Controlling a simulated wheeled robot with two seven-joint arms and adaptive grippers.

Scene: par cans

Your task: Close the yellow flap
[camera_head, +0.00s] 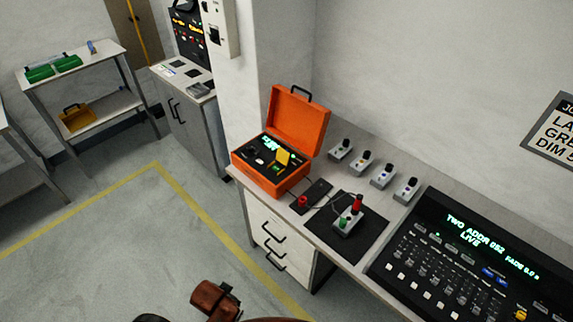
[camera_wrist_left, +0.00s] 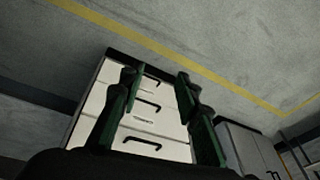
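The small yellow flap (camera_head: 283,156) is in the open orange case (camera_head: 262,181) on the worktop in the head view. It appears raised at a tilt from the dark panel inside the case. The case's lid (camera_head: 299,121) stands up behind it. My left gripper (camera_wrist_left: 156,78) shows in the left wrist view with its two dark green fingers apart and nothing between them. White drawers (camera_wrist_left: 135,115) show beyond the fingers. The flap is not visible in that view. The right gripper is not in view.
Several small grey switch boxes (camera_head: 383,176) line the back. A lighting console (camera_head: 465,262) fills the right. Open floor (camera_head: 120,245) lies to the left.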

